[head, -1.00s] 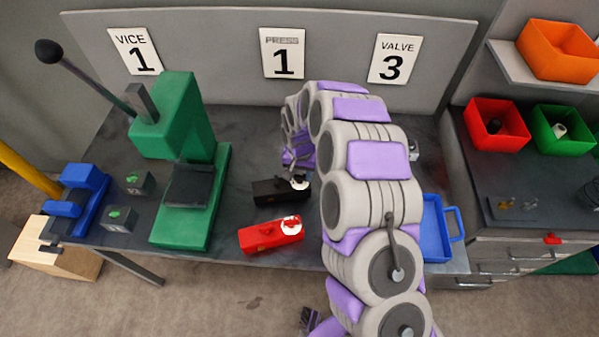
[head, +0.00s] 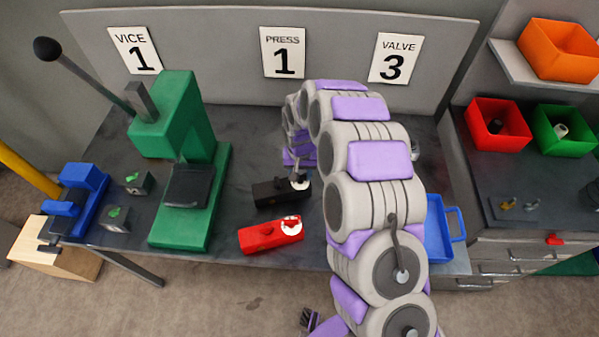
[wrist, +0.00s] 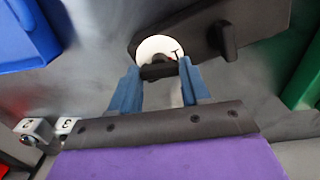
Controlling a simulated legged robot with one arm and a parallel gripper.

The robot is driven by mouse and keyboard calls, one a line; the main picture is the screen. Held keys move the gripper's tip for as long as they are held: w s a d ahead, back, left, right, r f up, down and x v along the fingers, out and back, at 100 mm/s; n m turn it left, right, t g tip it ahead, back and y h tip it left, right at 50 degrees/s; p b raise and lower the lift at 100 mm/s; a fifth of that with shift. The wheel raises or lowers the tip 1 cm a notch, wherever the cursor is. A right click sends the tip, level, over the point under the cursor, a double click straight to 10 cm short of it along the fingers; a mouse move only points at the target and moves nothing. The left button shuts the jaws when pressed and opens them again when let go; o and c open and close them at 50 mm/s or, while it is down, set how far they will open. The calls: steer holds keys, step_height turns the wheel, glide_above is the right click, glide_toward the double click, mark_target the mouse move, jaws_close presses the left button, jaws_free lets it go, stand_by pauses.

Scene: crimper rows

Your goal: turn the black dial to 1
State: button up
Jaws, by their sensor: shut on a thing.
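The black dial (wrist: 158,71) sits on a white disc (wrist: 160,46) at one end of a black box (wrist: 262,18). In the head view the black box (head: 268,194) lies on the bench, and its white disc (head: 300,183) is partly hidden under my wrist. My gripper (wrist: 161,80) has its blue fingers on either side of the black dial and is shut on it. A dark mark shows on the disc's right side in the wrist view; I cannot read the dial's setting. The fingertips are not clear in the head view.
A red box (head: 268,237) with its own white disc lies just in front of the black box. A green press (head: 185,225) stands to the left. A blue tray (head: 433,240) is at the right, partly behind my arm. Signs read vice 1, press 1 and valve 3.

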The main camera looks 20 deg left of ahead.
stand_by(0.8)
steer(key=o, duration=1.1)
steer(key=shift+c, duration=0.2)
steer(key=shift+r, duration=0.1)
step_height(320, 180, up, 17)
steer(key=shift+w, duration=0.1)
